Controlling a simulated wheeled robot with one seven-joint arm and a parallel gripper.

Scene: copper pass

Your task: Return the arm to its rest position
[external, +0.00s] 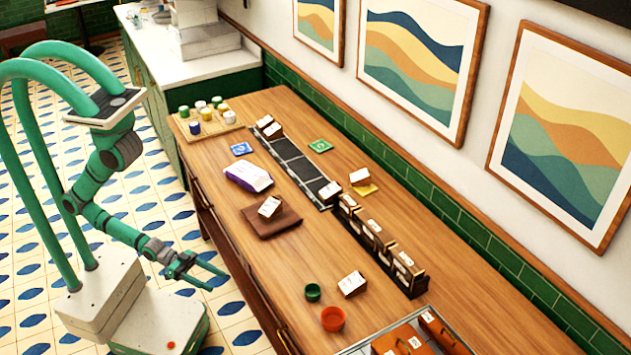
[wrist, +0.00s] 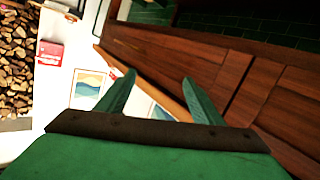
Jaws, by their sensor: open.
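My green arm stands at the left of the external view, beside the long wooden counter (external: 215,165). My gripper (external: 213,277) hangs over the tiled floor, just off the counter's front side, and is apart from everything on top. In the wrist view my gripper (wrist: 158,88) shows two green fingers spread apart with nothing between them. Beyond the fingers are the counter's dark wooden front and a framed picture.
On the counter are a white and purple packet (external: 248,177), a brown board (external: 272,222), a dark divided strip (external: 290,165), a wooden rack (external: 385,250), a green cup (external: 313,292) and an orange bowl (external: 333,318). The tiled floor (external: 150,190) around my arm is clear.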

